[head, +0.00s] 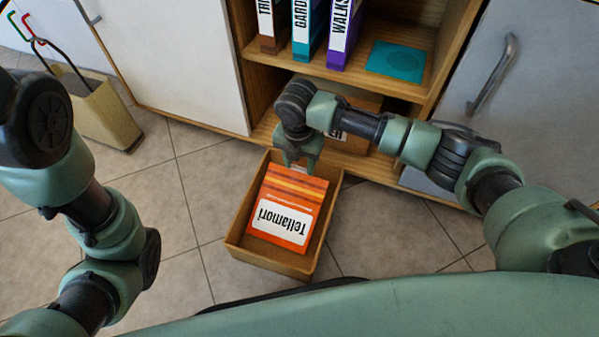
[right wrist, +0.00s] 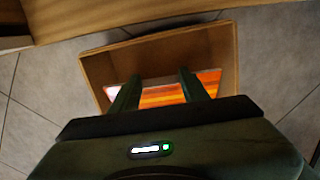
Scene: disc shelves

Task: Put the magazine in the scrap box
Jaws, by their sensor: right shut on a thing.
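The orange striped magazine (head: 292,205), with a white label reading "Tellamori" upside down, is inside the outline of an open brown box (head: 236,250) on the floor, which I take as the scrap box. My right gripper (head: 299,162) points down at the magazine's far edge and is shut on it. In the right wrist view the two fingers (right wrist: 158,92) reach over the box (right wrist: 150,52), with the orange magazine (right wrist: 162,95) between and beside them. I cannot tell whether the magazine touches the box floor. My left arm shows at the left; its gripper is out of view.
A wooden shelf unit (head: 265,82) stands behind the box, with several upright binders (head: 308,30) and a flat teal item (head: 398,59). A labelled box (head: 352,140) sits in its lower bay. A beige bin (head: 103,115) stands at left. Tiled floor (head: 185,225) beside the box is clear.

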